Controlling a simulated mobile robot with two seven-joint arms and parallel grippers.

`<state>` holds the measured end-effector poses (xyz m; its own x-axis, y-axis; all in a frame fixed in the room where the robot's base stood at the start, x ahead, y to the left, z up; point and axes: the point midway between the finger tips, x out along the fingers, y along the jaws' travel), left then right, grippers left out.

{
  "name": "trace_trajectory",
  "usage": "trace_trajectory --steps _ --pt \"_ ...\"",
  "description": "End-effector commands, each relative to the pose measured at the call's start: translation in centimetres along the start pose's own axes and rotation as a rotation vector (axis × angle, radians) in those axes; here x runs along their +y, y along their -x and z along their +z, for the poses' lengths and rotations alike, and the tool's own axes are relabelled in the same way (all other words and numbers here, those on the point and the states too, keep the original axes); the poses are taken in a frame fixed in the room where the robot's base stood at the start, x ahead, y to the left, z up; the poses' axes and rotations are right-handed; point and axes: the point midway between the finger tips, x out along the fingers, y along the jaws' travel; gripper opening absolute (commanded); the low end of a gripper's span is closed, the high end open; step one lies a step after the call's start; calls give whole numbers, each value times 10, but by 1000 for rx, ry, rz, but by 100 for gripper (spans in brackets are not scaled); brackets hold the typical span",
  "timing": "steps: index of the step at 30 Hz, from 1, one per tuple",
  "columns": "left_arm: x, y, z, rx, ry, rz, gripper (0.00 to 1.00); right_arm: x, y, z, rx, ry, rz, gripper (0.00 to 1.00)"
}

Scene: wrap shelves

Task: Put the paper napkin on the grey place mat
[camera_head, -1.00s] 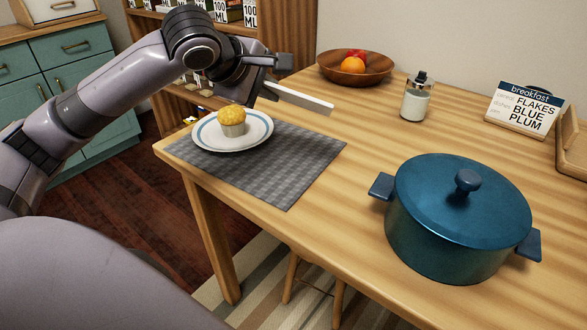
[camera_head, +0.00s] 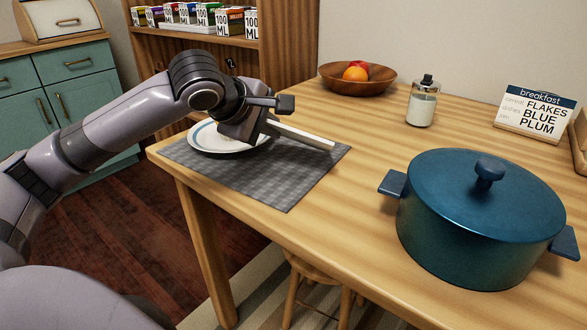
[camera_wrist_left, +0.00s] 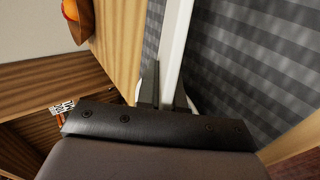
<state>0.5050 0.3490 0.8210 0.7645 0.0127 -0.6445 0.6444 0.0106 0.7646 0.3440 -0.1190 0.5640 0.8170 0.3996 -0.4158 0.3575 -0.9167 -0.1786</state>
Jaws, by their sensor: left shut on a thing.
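The white paper napkin (camera_head: 306,136) shows nearly edge-on, as a thin pale slab over the back right part of the grey place mat (camera_head: 265,182). My left gripper (camera_head: 270,124) is shut on its near end. In the left wrist view the napkin (camera_wrist_left: 174,42) is a white strip running up from between the fingers (camera_wrist_left: 161,95), with the mat (camera_wrist_left: 245,65) beside it. I cannot tell whether the napkin touches the mat. My right gripper is not in view.
A white plate (camera_head: 203,142) with a blue ring sits on the mat's left part, partly behind my gripper. A blue pot (camera_head: 470,225) stands right. A fruit bowl (camera_head: 340,84), a glass jar (camera_head: 421,105) and a breakfast sign (camera_head: 533,113) stand farther back. The mat's front right is clear.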

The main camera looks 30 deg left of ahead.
Motion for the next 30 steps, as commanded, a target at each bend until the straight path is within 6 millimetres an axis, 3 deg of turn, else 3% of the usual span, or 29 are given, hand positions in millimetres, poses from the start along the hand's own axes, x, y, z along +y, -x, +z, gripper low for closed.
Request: trace_trajectory --steps 4,6,16,30 --pt "0 0 0 -1 0 1 0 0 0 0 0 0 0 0" --pt "0 0 0 0 0 0 24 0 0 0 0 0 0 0" --pt "1 4 0 0 -1 1 24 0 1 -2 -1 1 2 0" --pt "2 59 -1 3 -2 0 24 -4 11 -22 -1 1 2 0"
